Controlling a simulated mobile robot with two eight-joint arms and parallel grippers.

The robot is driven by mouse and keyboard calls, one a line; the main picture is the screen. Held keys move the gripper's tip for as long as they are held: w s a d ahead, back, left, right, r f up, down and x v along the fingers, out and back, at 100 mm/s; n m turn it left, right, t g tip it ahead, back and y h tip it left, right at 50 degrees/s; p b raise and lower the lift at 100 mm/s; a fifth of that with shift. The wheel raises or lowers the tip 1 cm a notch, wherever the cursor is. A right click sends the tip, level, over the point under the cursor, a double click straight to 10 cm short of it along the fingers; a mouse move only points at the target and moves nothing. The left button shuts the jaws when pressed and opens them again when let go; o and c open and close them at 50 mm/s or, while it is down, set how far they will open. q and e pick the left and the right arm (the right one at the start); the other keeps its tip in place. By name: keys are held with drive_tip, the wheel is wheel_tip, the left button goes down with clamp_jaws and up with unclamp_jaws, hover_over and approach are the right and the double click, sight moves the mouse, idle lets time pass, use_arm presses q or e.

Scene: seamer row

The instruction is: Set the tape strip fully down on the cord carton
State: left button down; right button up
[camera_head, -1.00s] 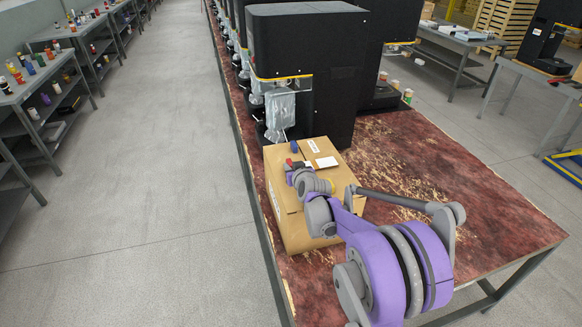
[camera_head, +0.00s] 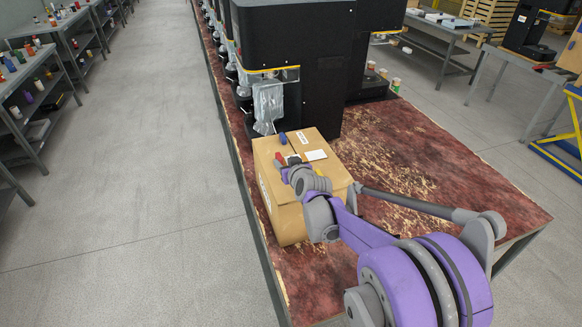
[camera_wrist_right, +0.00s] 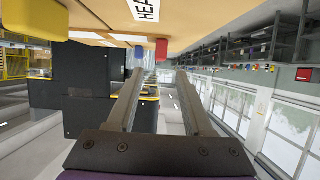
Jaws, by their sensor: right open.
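The cord carton (camera_head: 335,172) is a closed brown cardboard box on the red-topped bench. White labels lie on its top, and part of it fills the top of the right wrist view (camera_wrist_right: 215,22). I cannot pick out the tape strip for sure. A small blue piece (camera_head: 283,138) and a small red piece (camera_head: 277,159) show at the carton's far left part; the wrist view also has blue (camera_wrist_right: 138,51) and red (camera_wrist_right: 161,50) pieces there. My right gripper (camera_wrist_right: 160,74) is open, with nothing seen between its fingers, close to the carton's top. My left gripper is out of view.
Black machines (camera_head: 290,70) with a grey bag (camera_head: 268,105) stand just behind the carton. The red bench top (camera_head: 430,175) is bare to the right. Shelves with coloured spools (camera_head: 30,85) stand at the left across a grey floor.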

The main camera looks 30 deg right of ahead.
drive_tip(key=v, duration=0.6)
drive_tip(key=shift+a, duration=0.1)
drive_tip(key=s+a+f+n+g+y, duration=0.2)
drive_tip(key=s+a+f+g+y, duration=0.1)
drive_tip(key=s+a, duration=0.75)
drive_tip(key=s+a+f+g, duration=0.2)
drive_tip(key=s+a+f, duration=0.1)
drive_tip(key=s, duration=0.5)
drive_tip(key=s+a+f+g, duration=0.2)
drive_tip(key=s+a+f, duration=0.1)
drive_tip(key=s, duration=0.5)
drive_tip(key=shift+s+a+f+n+g, duration=0.3)
drive_tip(key=shift+a+f, duration=0.1)
drive_tip(key=shift+a, duration=0.4)
